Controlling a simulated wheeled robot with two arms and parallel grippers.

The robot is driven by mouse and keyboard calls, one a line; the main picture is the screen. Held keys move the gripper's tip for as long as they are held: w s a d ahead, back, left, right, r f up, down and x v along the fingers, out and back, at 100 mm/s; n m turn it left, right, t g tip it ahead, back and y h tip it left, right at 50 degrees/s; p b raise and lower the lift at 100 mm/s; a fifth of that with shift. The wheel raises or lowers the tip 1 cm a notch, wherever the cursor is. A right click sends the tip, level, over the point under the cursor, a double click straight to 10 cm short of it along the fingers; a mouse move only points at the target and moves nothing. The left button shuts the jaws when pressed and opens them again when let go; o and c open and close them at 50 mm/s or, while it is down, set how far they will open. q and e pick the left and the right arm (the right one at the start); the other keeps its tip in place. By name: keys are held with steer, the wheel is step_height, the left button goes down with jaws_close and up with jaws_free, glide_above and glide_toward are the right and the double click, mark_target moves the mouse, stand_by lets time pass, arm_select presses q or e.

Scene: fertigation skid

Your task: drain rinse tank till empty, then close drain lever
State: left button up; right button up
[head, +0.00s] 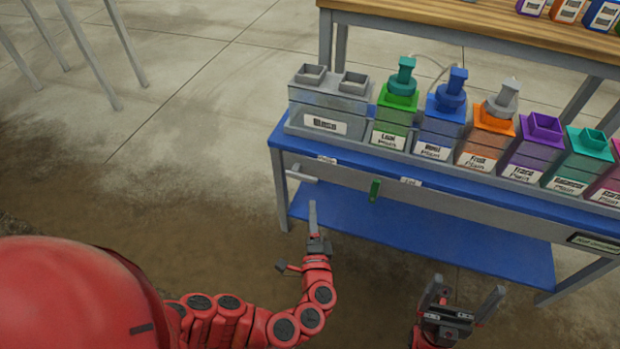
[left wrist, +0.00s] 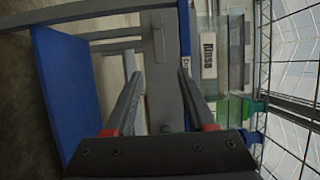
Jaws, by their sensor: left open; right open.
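The grey rinse tank (head: 325,101), labelled "Rinse", stands at the left end of the blue bench; its label shows sideways in the left wrist view (left wrist: 209,56). A light grey lever (head: 301,175) sticks out of the front rail below the tank. It seems to be the grey bar in the left wrist view (left wrist: 158,45), beyond my fingertips. My left gripper (head: 312,208) is open and empty, in front of the rail and below the lever, apart from it. My right gripper (head: 468,288) is open and empty, in front of the lower shelf.
A green lever (head: 375,190) hangs from the same rail, to the right. Several coloured tanks (head: 439,122) line the bench, some with pump tops. A blue lower shelf (head: 430,240) lies under the rail.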

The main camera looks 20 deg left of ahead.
mark_target(310, 181)
arm_select(q)
steer(key=b+x, duration=0.1)
steer(key=x, duration=1.1)
steer(key=shift+w, duration=0.15)
jaws_close()
steer(key=shift+f, duration=0.1)
stand_by(0.7)
